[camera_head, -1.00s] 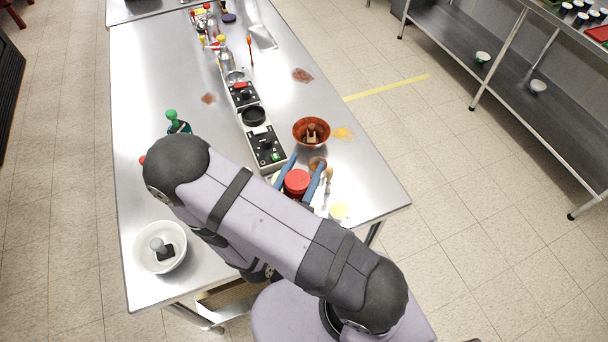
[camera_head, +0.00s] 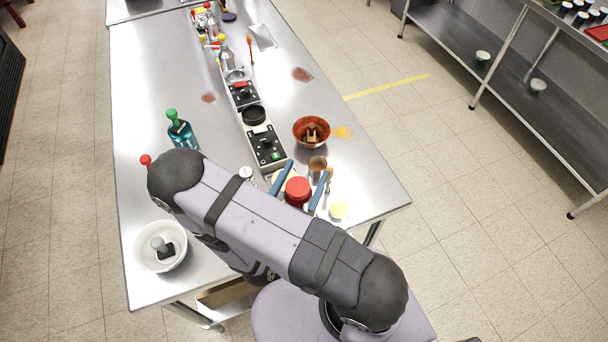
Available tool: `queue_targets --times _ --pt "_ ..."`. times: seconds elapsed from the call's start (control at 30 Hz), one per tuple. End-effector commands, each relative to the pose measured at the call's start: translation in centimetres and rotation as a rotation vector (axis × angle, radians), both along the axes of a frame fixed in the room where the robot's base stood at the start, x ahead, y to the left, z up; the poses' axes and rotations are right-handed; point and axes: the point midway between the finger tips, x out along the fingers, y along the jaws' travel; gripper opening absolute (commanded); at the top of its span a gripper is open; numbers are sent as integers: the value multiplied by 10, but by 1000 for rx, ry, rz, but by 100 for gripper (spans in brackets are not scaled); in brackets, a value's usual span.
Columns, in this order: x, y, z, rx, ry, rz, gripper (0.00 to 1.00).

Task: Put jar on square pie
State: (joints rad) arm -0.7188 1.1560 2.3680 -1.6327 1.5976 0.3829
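The jar (camera_head: 298,188) with a red lid stands upright near the right front of the steel table. My gripper (camera_head: 309,182) has its two blue fingers on either side of the jar, with gaps showing, so it looks open. A pale yellow thing (camera_head: 286,181) shows between the left finger and the jar. It may be the square pie, but most of it is hidden. I cannot tell whether the jar rests on it.
A copper-coloured cup (camera_head: 317,165) stands just behind the right finger. A round yellow item (camera_head: 338,210) lies to the right. A brown bowl (camera_head: 312,131), black burner units (camera_head: 265,146), a teal bottle (camera_head: 181,131) and a white bowl (camera_head: 161,246) stand around.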

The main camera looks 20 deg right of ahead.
Motion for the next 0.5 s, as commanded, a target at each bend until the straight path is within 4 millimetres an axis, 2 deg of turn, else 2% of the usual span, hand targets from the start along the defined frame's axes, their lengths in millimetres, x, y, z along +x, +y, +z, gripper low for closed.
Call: queue_targets --times 0.37,0.5 --pt "0 0 5 0 0 0 64" --pt "-5 7 3 -1 1 4 64"
